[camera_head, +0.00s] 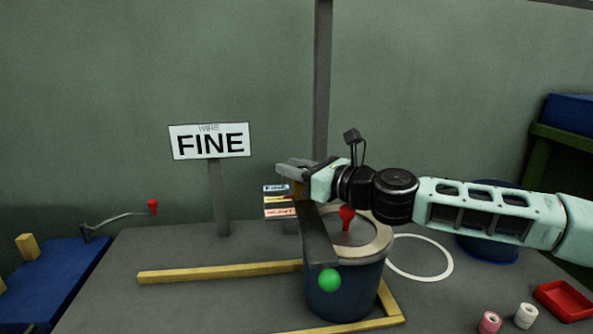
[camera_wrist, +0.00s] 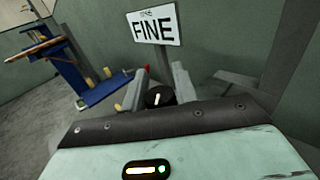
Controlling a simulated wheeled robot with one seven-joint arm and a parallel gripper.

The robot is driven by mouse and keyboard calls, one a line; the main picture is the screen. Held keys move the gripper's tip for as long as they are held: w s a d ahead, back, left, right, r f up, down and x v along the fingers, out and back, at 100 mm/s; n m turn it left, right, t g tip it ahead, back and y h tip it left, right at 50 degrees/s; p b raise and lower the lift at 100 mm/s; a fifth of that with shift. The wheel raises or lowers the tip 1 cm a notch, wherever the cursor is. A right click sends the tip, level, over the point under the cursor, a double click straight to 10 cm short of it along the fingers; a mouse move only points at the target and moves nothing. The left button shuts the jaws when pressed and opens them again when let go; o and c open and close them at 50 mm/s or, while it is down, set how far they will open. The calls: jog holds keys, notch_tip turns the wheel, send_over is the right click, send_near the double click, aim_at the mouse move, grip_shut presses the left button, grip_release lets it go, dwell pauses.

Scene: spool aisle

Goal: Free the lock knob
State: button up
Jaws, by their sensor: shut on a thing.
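A round black knob (camera_wrist: 157,97) with a white pointer line sits between the two fingers of my gripper (camera_wrist: 160,85) in the wrist view. I take it to be the lock knob. The gripper is shut on it. In the head view my gripper (camera_head: 291,172) reaches left above the back left edge of a dark blue drum (camera_head: 345,290), and the knob is hidden by the fingers there. A grey lever arm (camera_head: 316,240) with a green ball (camera_head: 329,280) runs down across the drum's left side. A red knob (camera_head: 346,214) stands on the drum's top.
A small labelled panel (camera_head: 277,203) stands behind the drum, left of it. A FINE sign (camera_head: 210,141) stands further left. Yellow rails (camera_head: 220,271) lie on the grey floor surface. A red tray (camera_head: 563,301) and small spools (camera_head: 526,315) are at right. A blue bench (camera_head: 55,275) is at left.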

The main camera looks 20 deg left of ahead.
jog(key=n+g+p, duration=0.1)
jog(key=g, duration=0.1)
jog(key=n+g+p, duration=0.1)
jog(key=g, duration=0.1)
jog(key=shift+s+r+n, duration=0.1)
jog(key=shift+r+n, duration=0.1)
jog(key=shift+n, duration=0.2)
jog(key=n+g+p, duration=0.2)
jog(key=g, duration=0.1)
jog(key=g+p, duration=0.1)
jog(key=shift+s+r+n+g, duration=0.1)
jog(key=shift+s+n+g, duration=0.2)
jog(key=shift+n, duration=0.1)
jog(key=shift+s+d+f+n+g+h+p, duration=0.15)
jog(key=shift+n+g+h+p, duration=0.25)
jog(key=shift+n+g, duration=0.4)
jog(key=shift+s+a+f+n+g+h+p, duration=0.1)
jog(key=shift+n+g+h+p, duration=0.3)
jog(key=shift+g, duration=0.6)
jog(key=shift+s+d+f+n+g+h+p, duration=0.15)
jog(key=shift+n+g+h+p, duration=0.1)
jog(key=shift+n+g+h, duration=0.4)
jog(key=shift+n+g, duration=0.25)
jog(key=shift+g, duration=0.3)
jog(key=o, duration=1)
jog(key=shift+c, duration=0.2)
jog(key=shift+r, duration=0.1)
